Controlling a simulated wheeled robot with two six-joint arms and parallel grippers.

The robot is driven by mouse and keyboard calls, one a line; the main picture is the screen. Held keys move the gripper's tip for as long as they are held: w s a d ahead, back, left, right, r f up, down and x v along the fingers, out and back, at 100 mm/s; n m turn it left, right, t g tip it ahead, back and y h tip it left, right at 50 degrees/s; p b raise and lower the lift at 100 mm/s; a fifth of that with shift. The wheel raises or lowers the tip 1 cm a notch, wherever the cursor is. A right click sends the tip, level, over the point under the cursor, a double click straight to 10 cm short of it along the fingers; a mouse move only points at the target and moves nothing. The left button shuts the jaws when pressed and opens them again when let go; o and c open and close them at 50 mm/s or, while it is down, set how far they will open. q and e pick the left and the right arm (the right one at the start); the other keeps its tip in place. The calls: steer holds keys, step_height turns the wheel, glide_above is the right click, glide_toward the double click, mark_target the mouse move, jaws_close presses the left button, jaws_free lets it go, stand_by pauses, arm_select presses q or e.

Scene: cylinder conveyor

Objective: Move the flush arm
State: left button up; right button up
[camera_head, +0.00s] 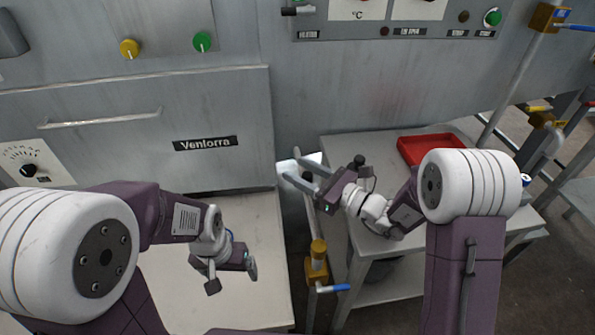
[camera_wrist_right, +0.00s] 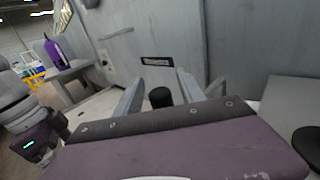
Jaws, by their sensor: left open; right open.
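No part in view can be named the flush arm with certainty. A yellow valve fitting (camera_head: 317,262) with a blue lever (camera_head: 333,288) stands on a pipe between the two benches. My right gripper (camera_head: 290,163) is open above the gap between the benches, higher in the picture than that fitting. In the right wrist view, a short black cylinder (camera_wrist_right: 161,97) shows between its spread fingers; whether they touch it cannot be told. My left gripper (camera_head: 232,279) is open and empty over the left bench, left of the fitting.
The left bench (camera_head: 255,222) is bare around my left gripper. A red tray (camera_head: 430,147) lies on the right bench (camera_head: 350,147). A grey machine front (camera_head: 220,110) with a Venlorra label rises behind. Another yellow fitting (camera_head: 545,17) with a blue lever is at upper right.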

steer(key=shift+w+a, duration=0.3)
steer(key=shift+a, duration=0.15)
jaws_close()
stand_by(1.1)
